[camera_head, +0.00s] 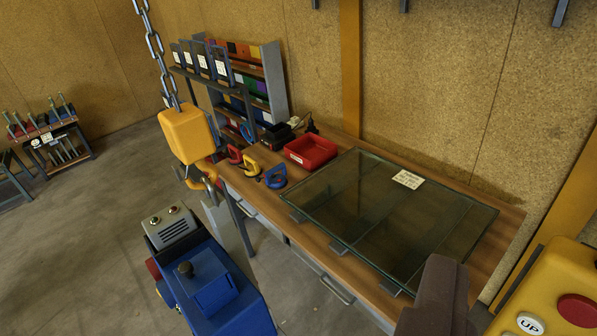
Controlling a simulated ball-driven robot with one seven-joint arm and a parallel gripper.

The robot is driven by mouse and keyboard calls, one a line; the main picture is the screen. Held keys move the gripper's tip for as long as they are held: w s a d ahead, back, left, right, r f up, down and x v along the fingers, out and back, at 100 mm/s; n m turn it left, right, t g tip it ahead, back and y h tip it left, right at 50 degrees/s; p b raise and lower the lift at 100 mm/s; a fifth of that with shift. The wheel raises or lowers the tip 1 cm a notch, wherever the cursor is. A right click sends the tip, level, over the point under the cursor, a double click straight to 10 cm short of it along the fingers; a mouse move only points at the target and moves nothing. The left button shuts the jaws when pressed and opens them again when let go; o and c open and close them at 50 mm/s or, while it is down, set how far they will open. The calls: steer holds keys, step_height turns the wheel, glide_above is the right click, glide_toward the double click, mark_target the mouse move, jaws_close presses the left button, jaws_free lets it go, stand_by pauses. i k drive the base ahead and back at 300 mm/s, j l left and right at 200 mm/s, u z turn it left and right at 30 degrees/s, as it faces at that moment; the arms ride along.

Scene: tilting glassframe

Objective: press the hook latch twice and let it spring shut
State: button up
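A yellow hook block (186,134) hangs from a steel chain (156,52) left of centre. A small hook (205,184) sits under it, partly merged with the dark bench edge behind. Its latch is too small to tell open from shut. A dark brown-grey blunt part (438,297) rises from the bottom edge, right of centre, and looks like part of my gripper. No second finger can be made out, so its opening cannot be told. It stands well to the right of the hook, apart from it in the picture.
A glass pane in a frame (400,219) lies on the wooden bench (509,232) with a red tray (310,151) and clamps behind. A blue machine (208,287) stands below the hook. A yellow UP control box (556,262) fills the lower right.

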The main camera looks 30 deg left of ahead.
mark_target(178, 174)
steer(key=u, duration=1.2)
